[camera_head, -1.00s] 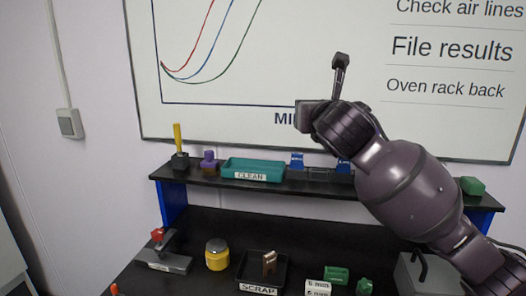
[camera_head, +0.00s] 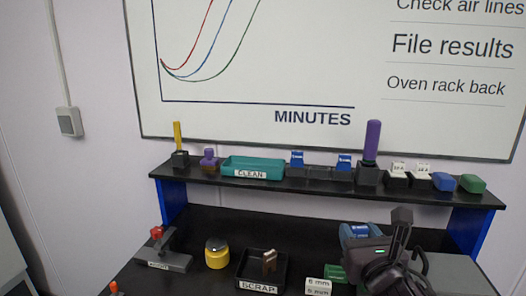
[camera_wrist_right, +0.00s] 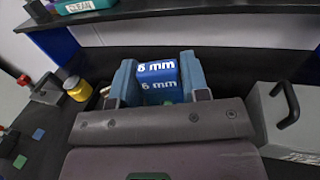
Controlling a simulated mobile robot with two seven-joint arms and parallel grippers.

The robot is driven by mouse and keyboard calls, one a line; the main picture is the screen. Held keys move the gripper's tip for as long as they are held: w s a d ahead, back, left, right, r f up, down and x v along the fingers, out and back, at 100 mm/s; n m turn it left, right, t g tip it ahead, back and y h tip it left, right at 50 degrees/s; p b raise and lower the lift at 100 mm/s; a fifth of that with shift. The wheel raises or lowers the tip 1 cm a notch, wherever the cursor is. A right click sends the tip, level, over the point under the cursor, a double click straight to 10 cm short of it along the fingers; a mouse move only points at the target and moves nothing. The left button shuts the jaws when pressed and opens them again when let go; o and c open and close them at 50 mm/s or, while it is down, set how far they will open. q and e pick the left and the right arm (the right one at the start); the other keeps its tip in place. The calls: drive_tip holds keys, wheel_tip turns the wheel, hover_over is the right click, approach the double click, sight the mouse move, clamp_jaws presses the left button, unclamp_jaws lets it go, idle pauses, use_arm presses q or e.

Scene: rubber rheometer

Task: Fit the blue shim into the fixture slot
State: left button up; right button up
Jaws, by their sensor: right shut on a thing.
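My right gripper (camera_head: 361,232) is low over the right part of the bench. In the right wrist view its blue-grey fingers close from both sides on a blue shim (camera_wrist_right: 158,72) with white "mm" lettering on its top and near faces; the digit is hard to read. The shim is upright between the fingers, its lower part hidden by the gripper body. A fixture slot cannot be made out; the area under the gripper is hidden. A grey clamp device (camera_head: 170,261) with a red-tipped handle stands at the bench's left. My left gripper is not in view.
The black scrap tray (camera_head: 284,280) holds a brown piece, with a yellow jar (camera_head: 216,254) left of it. A green block (camera_head: 335,272) and a grey box (camera_head: 458,277) flank my right gripper. The shelf above holds a teal clean tray (camera_head: 282,170) and several small blocks.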

drive_tip(key=s+d+f+h, duration=0.1)
drive_tip(key=s+d+f, duration=0.1)
drive_tip(key=f, duration=0.6)
drive_tip(key=shift+s+d+f+m, duration=0.25)
drive_tip(key=shift+s+d+m, duration=0.1)
drive_tip(key=shift+s, duration=0.5)
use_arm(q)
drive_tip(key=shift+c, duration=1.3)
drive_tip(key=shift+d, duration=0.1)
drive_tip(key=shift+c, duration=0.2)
use_arm(e)
drive_tip(key=shift+d, duration=0.1)
